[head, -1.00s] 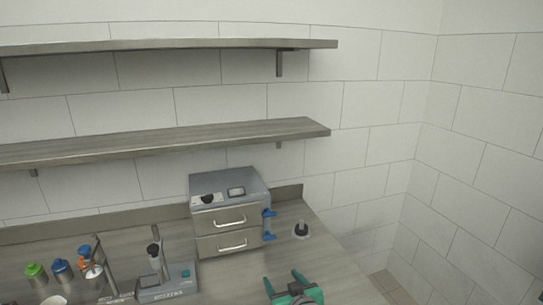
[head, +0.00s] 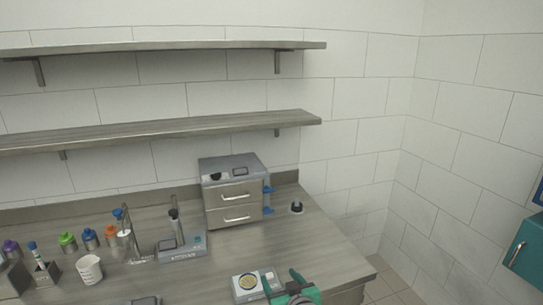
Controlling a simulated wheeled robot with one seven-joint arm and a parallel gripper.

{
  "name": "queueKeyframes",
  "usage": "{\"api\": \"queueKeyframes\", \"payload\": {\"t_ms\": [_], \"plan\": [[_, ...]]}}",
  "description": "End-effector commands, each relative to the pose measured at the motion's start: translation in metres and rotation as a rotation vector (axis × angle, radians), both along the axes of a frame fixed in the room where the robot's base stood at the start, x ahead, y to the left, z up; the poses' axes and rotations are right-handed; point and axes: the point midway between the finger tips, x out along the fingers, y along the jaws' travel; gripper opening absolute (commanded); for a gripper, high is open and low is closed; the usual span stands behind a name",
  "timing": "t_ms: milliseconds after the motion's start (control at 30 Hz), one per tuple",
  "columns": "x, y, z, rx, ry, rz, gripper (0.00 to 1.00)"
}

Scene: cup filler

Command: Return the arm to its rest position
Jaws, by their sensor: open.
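My gripper (head: 282,280) shows at the bottom of the head view, right of centre, with green fingers. It is open, and I see nothing between its fingers. It is over the front right part of the bench (head: 330,262). The rest of my arm is mostly out of view.
A grey two-drawer unit (head: 235,205) stands at the back, with a stirrer device (head: 182,245) to its left. A small black-topped item (head: 297,207) is to its right. Several coloured bottles (head: 90,238) and a white beaker (head: 89,269) stand at left. Two shelves (head: 160,127) hang above.

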Motion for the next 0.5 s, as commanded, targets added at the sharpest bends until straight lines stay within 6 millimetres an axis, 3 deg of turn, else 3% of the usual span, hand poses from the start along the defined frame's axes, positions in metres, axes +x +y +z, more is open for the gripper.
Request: {"api": "queueKeyframes", "payload": {"t_ms": [500], "plan": [[-0.022, 0.048, -0.01, 0.17, -0.081, -0.045, 0.64]]}}
